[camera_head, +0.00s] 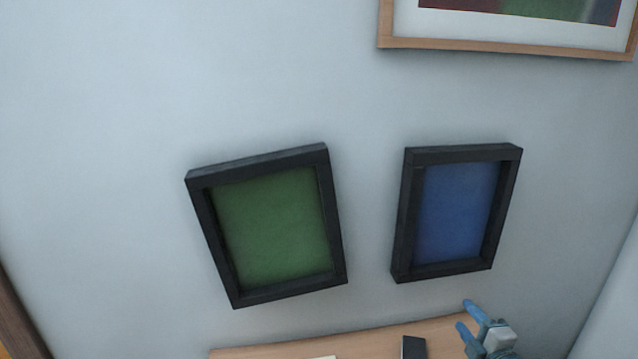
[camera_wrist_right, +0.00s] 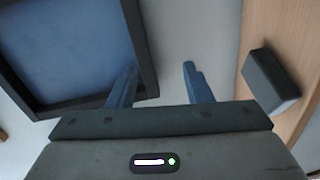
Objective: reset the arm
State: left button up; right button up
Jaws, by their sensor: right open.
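My right gripper (camera_head: 468,314) shows at the bottom right of the head view, below the blue picture. Its blue fingers are apart with nothing between them. In the right wrist view the gripper (camera_wrist_right: 160,80) is open and empty in front of the pale wall. The blue picture in a black frame (camera_head: 455,212) hangs on the wall, and it also fills the upper left of the right wrist view (camera_wrist_right: 70,45). My left gripper is in neither view.
A green picture in a black frame (camera_head: 272,225) hangs tilted on the wall. A wood-framed picture (camera_head: 510,47) hangs above. A wooden surface (camera_head: 290,348) lies below, with a dark block (camera_head: 413,347) and a pale object (camera_head: 322,357) on it. The block also shows in the wrist view (camera_wrist_right: 272,80).

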jog(key=s+a+f+m+g+h, duration=0.2)
jog(key=s+a+f+m+g, duration=0.2)
jog(key=s+f+m+g, duration=0.5)
jog(key=s+a+f+m+g, duration=0.2)
jog(key=s+a+f+m, duration=0.15)
jog(key=s, duration=0.65)
jog(key=s+a+f+m+g, duration=0.2)
jog(key=s+f+m, duration=0.2)
jog(key=s, duration=0.7)
notch_tip(320, 180, down, 29)
jog(key=d+g, duration=0.2)
jog(key=d, duration=0.1)
jog(key=s+d+f, duration=0.1)
jog(key=s+f, duration=1.7)
jog(key=f, duration=0.2)
jog(key=shift+s+f+g+y, duration=0.3)
jog(key=shift+s+g, duration=0.05)
jog(key=shift+g, duration=0.05)
